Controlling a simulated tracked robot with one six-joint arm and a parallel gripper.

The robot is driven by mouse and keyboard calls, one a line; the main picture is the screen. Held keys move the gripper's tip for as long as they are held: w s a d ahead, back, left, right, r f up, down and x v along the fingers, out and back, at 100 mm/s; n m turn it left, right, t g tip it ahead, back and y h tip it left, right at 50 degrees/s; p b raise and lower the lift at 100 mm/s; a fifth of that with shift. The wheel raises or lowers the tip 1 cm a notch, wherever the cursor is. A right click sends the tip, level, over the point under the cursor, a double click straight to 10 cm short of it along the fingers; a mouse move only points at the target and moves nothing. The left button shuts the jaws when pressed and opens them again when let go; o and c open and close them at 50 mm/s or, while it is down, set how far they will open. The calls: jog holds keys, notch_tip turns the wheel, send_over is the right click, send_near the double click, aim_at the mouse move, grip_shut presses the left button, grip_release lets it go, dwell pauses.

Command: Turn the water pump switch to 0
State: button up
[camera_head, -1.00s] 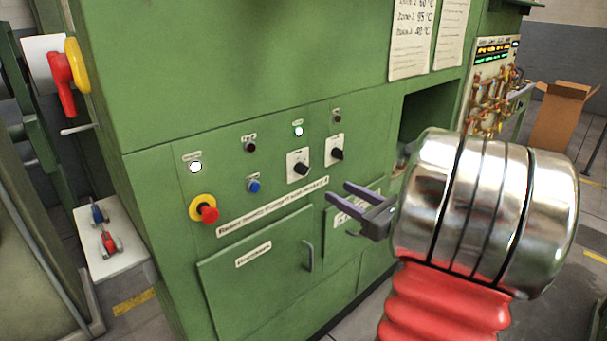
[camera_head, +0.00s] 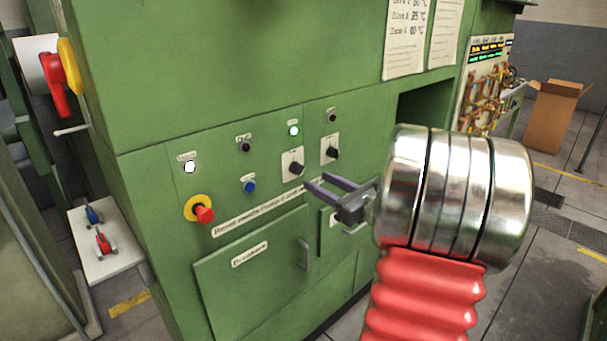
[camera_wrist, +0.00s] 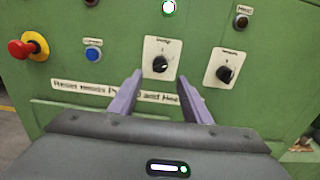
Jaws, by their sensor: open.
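Two black rotary switches on white plates sit side by side on the green panel: a left switch (camera_head: 296,168) and a right switch (camera_head: 331,153). Their small labels are too blurred to read, so I cannot tell which is the water pump switch. My gripper (camera_head: 317,181) is open and empty, its two purple fingers pointing at the panel just below and right of the left switch. In the wrist view, the left switch (camera_wrist: 160,64) lies between and just beyond the fingertips (camera_wrist: 160,78), apparently untouched. The right switch (camera_wrist: 225,74) is right of the fingers. Neither setting is readable.
A lit lamp (camera_head: 293,131) is above the left switch, and a dark lamp (camera_head: 332,117) above the right. A blue button (camera_head: 249,186) and a red emergency stop (camera_head: 203,213) are to the left. A door handle (camera_head: 303,254) protrudes below.

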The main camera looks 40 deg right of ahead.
aim_at(298, 169)
jog(key=w, duration=0.7)
jog(key=shift+w, duration=0.25)
jog(key=shift+a, duration=0.1)
jog(key=shift+c, duration=0.2)
jog(key=c, duration=1)
jog(key=shift+n, duration=0.5)
jog(key=n, duration=1.1)
